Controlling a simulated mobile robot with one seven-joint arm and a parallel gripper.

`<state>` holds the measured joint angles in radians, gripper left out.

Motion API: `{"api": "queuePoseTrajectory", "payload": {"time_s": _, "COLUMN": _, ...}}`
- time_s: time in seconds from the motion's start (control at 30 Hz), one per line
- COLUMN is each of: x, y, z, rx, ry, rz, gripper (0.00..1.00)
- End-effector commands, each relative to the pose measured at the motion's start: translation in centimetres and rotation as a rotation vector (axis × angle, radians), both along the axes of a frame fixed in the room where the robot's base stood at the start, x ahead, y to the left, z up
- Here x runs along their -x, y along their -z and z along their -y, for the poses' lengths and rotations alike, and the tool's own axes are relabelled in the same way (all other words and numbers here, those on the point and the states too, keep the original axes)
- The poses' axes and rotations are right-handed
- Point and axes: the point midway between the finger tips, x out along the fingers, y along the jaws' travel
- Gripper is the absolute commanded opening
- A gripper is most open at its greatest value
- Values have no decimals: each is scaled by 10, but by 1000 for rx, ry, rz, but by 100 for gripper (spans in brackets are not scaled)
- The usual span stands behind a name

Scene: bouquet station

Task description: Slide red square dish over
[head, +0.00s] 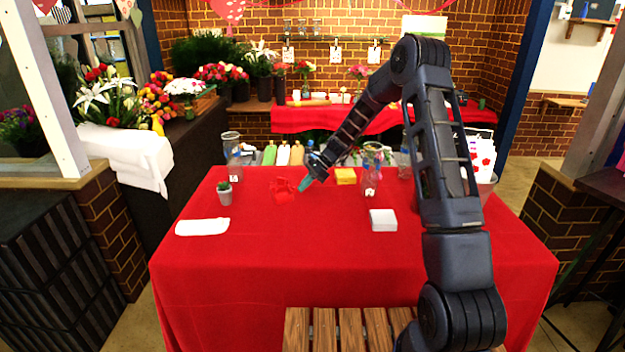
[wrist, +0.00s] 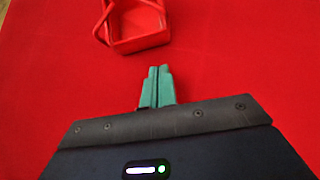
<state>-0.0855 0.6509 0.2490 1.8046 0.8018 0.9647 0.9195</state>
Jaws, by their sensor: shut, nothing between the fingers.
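The red square dish (wrist: 140,45) lies on the red tablecloth at the top of the wrist view, ahead of my fingertips. It has raised walls, and a red strip or handle leans over its left side. In the head view the dish (head: 284,190) is hard to tell from the cloth, just left of my gripper. My gripper (head: 303,184) has teal fingers, pressed together and empty. In the wrist view my gripper (wrist: 157,70) points at the dish's near wall with a small strip of cloth between them.
A glass vase (head: 371,170), a yellow block (head: 345,176) and a white box (head: 383,220) stand to the right. The table's front middle is clear.

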Motion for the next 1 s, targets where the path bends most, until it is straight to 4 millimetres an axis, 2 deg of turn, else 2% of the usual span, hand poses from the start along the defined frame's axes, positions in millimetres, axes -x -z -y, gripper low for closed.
{"api": "queuePoseTrajectory", "payload": {"time_s": 0.1, "x": 6, "y": -1, "z": -13, "rx": 0, "ry": -2, "rz": 1, "gripper": 0}}
{"api": "queuePoseTrajectory", "payload": {"time_s": 0.23, "x": 9, "y": -1, "z": -21, "rx": 0, "ry": -1, "rz": 2, "gripper": 0}}
{"api": "queuePoseTrajectory", "payload": {"time_s": 0.77, "x": 12, "y": -1, "z": -29, "rx": 0, "ry": -1, "rz": 1, "gripper": 0}}
{"api": "queuePoseTrajectory", "payload": {"time_s": 0.87, "x": 18, "y": -1, "z": -42, "rx": -1, "ry": -3, "rz": 0, "gripper": 0}}
{"api": "queuePoseTrajectory", "payload": {"time_s": 1.0, "x": 30, "y": -1, "z": -72, "rx": -1, "ry": -5, "rz": 0, "gripper": 0}}
